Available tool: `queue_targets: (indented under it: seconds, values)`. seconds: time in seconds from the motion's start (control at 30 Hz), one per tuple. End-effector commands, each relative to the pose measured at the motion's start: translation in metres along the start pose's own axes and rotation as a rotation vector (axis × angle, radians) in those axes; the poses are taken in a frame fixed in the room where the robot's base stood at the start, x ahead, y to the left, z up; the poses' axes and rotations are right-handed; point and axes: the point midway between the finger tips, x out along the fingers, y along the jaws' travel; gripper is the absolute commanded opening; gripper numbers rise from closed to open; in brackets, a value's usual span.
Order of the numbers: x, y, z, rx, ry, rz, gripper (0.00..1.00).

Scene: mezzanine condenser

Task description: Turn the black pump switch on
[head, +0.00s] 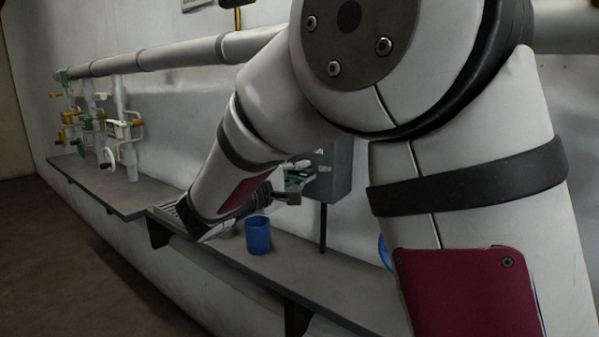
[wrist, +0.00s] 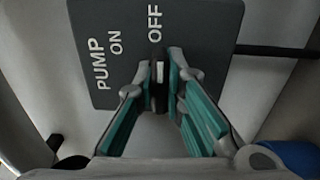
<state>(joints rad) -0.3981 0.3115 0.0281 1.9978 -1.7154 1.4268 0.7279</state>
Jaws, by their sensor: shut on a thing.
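The black pump switch (wrist: 159,92) shows in the wrist view on a dark grey panel (wrist: 205,25) with the white words PUMP, ON and OFF. A pale mark on the switch lies on the side towards the word OFF. My gripper (wrist: 160,84) has its teal-padded fingers on both sides of the switch and is shut on it. In the head view my gripper (head: 290,190) is at the front of the grey switch box (head: 337,172) on the wall. The switch itself is hidden there by my arm and gripper.
A blue cup (head: 257,236) stands on the narrow wall shelf (head: 330,290) below my gripper. Another blue thing is partly hidden behind my arm. Pipes with valves and handwheels (head: 107,157) stand on the shelf to the left. A large pipe (head: 150,58) runs along the wall above.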

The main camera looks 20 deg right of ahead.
Motion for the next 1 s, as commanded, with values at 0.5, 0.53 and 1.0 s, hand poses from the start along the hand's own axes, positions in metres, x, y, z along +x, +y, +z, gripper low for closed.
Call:
queue_targets:
  seconds: [0.5, 0.53, 1.0]
  values:
    - [-0.0013, 0.0018, 0.0003, -0.356, 0.002, -0.001, 0.00]
    - [-0.0012, 0.0018, 0.0003, -0.386, 0.002, -0.001, 0.00]
    - [-0.0016, 0.0014, 0.0005, -0.806, 0.002, -0.002, 0.00]
